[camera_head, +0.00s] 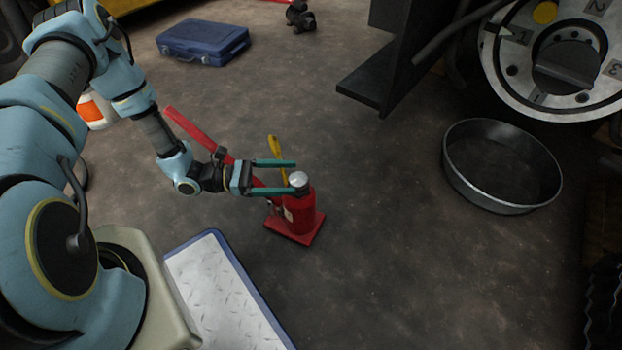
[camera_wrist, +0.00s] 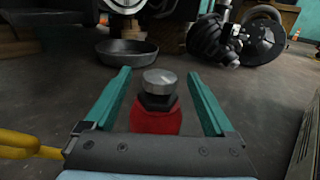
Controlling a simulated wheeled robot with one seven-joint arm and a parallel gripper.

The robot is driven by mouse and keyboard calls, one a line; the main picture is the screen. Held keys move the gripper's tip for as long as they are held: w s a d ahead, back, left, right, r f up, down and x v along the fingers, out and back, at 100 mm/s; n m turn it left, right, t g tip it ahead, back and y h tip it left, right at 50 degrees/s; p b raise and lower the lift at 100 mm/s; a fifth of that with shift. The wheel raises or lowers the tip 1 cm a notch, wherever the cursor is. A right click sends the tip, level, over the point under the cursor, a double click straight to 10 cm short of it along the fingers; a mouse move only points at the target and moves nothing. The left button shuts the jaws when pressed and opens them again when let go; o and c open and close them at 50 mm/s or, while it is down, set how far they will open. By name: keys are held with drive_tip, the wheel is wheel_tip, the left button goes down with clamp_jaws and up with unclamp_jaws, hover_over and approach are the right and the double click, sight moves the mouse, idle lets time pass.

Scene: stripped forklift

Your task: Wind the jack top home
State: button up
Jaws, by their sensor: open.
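A red bottle jack (camera_head: 299,214) stands upright on its red base plate on the dark floor. Its round silver top (camera_head: 298,180) sits above a dark collar; the top also shows in the wrist view (camera_wrist: 160,81). My gripper (camera_head: 296,177) reaches in from the left with its two teal fingers open. In the wrist view the open fingers (camera_wrist: 158,85) lie on either side of the top, with a visible gap on each side. A long red handle (camera_head: 200,136) slants up to the left behind my gripper. A yellow lever (camera_head: 277,150) stands behind the fingers.
A round metal pan (camera_head: 502,166) lies on the floor to the right, below a numbered metal disc (camera_head: 560,62). A dark fork-like bracket (camera_head: 375,75) overhangs at the upper middle. A blue case (camera_head: 204,43) lies at the back. Floor in front of the jack is clear.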

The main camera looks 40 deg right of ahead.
sight(306, 194)
drive_tip(key=b+x, duration=0.1)
drive_tip(key=x, duration=0.5)
drive_tip(key=shift+s+d+b, duration=0.2)
drive_tip(key=shift+b, duration=0.1)
drive_tip(key=c, duration=1.4)
drive_tip(key=shift+a+m+g+y, duration=0.1)
drive_tip(key=shift+m+g+y, duration=0.3)
drive_tip(key=shift+g, duration=0.1)
drive_tip(key=m+g+y, duration=0.1)
drive_tip(key=y, duration=0.1)
drive_tip(key=m+g+y, duration=0.2)
drive_tip(key=a+m+g+y, duration=0.1)
drive_tip(key=y, duration=0.1)
drive_tip(key=shift+s+f+m+g+b, duration=0.1)
drive_tip(key=shift+s+m+g+b, duration=0.2)
drive_tip(key=shift+s+m, duration=0.1)
drive_tip(key=m+y, duration=0.1)
drive_tip(key=m+g+y, duration=0.1)
drive_tip(key=y, duration=0.1)
drive_tip(key=m+y+b, duration=0.1)
drive_tip(key=shift+s+a+y, duration=0.15)
drive_tip(key=shift+a+y, duration=0.2)
drive_tip(key=shift+y, duration=0.05)
drive_tip(key=shift+a+m+g+y+b, duration=0.2)
drive_tip(key=shift+m+y, duration=0.35)
drive_tip(key=shift+y, duration=0.25)
drive_tip(key=shift+a+m+g+y+b, duration=0.1)
drive_tip(key=shift+m+y+b, duration=0.05)
drive_tip(key=shift+m+y, duration=0.55)
drive_tip(key=shift+r, duration=0.2)
